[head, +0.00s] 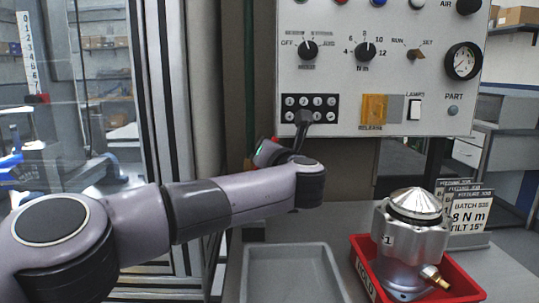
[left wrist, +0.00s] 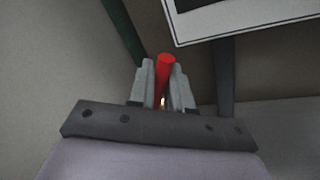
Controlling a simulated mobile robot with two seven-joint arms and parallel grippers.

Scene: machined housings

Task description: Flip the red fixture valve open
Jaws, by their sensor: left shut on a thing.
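The red valve handle (left wrist: 165,70) stands between the two fingers of my left gripper (left wrist: 163,78) in the left wrist view. The fingers are shut on it, and its rounded red end sticks out past them. A small brass-coloured bit shows lower down between the fingers. In the head view my left arm reaches across to below the control panel, and its hand is mostly hidden behind my own wrist. Only a small patch of red (head: 248,164) shows beside it there. My right gripper is in neither view.
The control panel (head: 380,75) with knobs, gauge and switches hangs above my wrist. An empty grey tray (head: 290,250) lies on the bench below. A metal housing (head: 411,245) sits in a red tray (head: 462,288) at right, with printed cards (head: 468,213) behind it.

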